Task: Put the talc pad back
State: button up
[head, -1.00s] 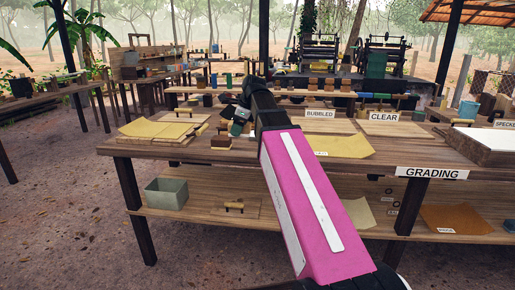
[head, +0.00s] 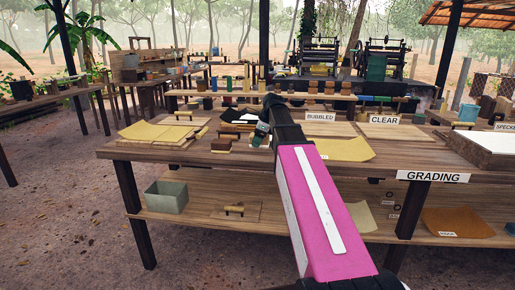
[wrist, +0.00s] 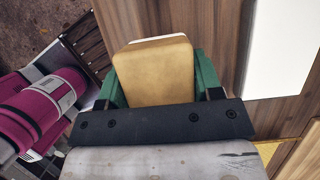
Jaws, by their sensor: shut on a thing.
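My gripper (wrist: 154,62) has green fingers shut on a tan, rounded block with a white edge, which looks like the talc pad (wrist: 155,78). The pad sits between the fingers in the wrist view. In the head view my gripper (head: 260,135) is low over the grading table (head: 170,152), left of the "BUBBLED" sign. My arm hides most of the held pad there. I cannot tell whether the pad touches the table.
Yellow sheets (head: 345,150) lie to the right, and boards with tan sheets (head: 160,132) to the left. A green-grey bin (head: 166,196) is on the lower shelf.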

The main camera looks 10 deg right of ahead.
jog(key=shift+f, duration=1.75)
jog(key=o, duration=1)
jog(key=shift+f, duration=0.1)
jog(key=shift+c, duration=0.2)
jog(key=v, duration=1.2)
jog(key=shift+s, duration=0.1)
